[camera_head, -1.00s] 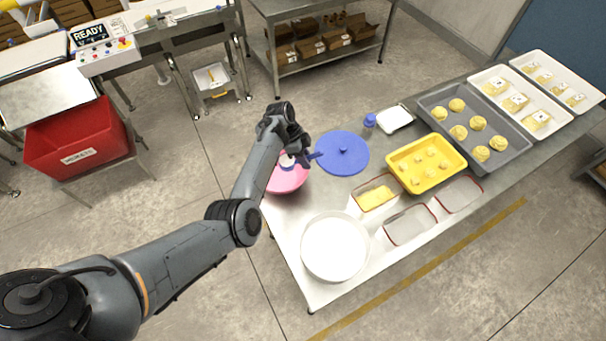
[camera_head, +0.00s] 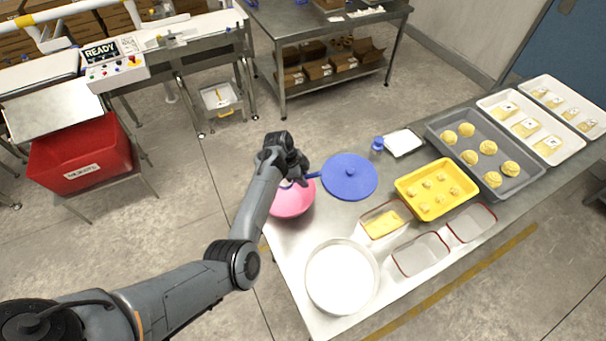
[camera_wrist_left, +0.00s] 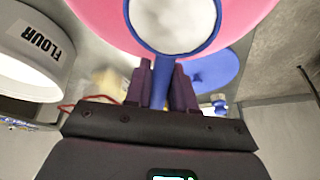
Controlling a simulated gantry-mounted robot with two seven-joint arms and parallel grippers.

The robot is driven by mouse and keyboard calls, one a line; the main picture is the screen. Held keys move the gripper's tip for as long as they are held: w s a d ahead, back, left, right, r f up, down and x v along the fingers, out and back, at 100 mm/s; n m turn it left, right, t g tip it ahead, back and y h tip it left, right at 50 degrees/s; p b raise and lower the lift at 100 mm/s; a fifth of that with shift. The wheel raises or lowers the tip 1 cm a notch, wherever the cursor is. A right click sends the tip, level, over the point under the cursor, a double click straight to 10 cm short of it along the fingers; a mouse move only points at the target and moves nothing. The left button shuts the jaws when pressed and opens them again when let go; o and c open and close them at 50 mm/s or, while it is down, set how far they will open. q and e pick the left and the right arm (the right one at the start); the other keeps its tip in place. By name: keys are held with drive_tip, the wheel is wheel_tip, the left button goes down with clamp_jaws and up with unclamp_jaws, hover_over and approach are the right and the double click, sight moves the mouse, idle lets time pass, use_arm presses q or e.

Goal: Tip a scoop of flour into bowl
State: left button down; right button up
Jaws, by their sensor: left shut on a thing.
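My left gripper (camera_head: 297,172) is shut on the handle of a blue scoop (camera_wrist_left: 162,78). In the left wrist view the scoop's round cup is full of white flour (camera_wrist_left: 174,20). The cup is over the pink bowl (camera_wrist_left: 95,22), and its rim looks about level. In the head view the pink bowl (camera_head: 292,203) stands at the table's left corner, partly hidden by my gripper and forearm. The white flour tub (camera_head: 342,275) stands at the table's near end; its FLOUR label shows in the left wrist view (camera_wrist_left: 45,42). My right gripper is not in view.
A blue round lid (camera_head: 349,178) lies right of the bowl, with a blue-capped bottle (camera_head: 377,147) behind it. Glass dishes (camera_head: 420,255), a yellow tray (camera_head: 436,189) and a grey dough tray (camera_head: 478,150) fill the table's right side. A red crate (camera_head: 80,153) stands far left.

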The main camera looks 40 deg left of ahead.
use_arm(q)
drive_tip(key=shift+s+d+f+t+y, duration=0.1)
drive_tip(key=shift+s+d+t+y, duration=0.1)
drive_tip(key=shift+t+y, duration=0.25)
drive_tip(key=shift+s+f+m+t+y+b, duration=0.1)
drive_tip(key=shift+f+m+t+y+b, duration=0.15)
drive_tip(key=shift+m+t+b, duration=0.15)
drive_tip(key=shift+s+r+t+y+p, duration=0.1)
drive_tip(key=shift+r+t+y+p, duration=0.15)
drive_tip(key=shift+t, duration=0.2)
drive_tip(key=shift+s+d+f+m+t+y+b, duration=0.1)
drive_tip(key=shift+f+m+t+y+b, duration=0.2)
drive_tip(key=shift+t+y+b, duration=0.7)
drive_tip(key=shift+s+d+f+m+t+y+b, duration=0.15)
drive_tip(key=shift+m+t+y+b, duration=0.3)
drive_tip(key=shift+t, duration=0.95)
drive_tip(key=shift+w+f+m+t+y+b, duration=0.1)
drive_tip(key=shift+f+m+t+y+b, duration=0.15)
drive_tip(key=shift+t+y+b, duration=0.75)
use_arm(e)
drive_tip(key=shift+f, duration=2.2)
use_arm(q)
drive_tip(key=shift+r+t, duration=0.1)
drive_tip(key=shift+t, duration=0.2)
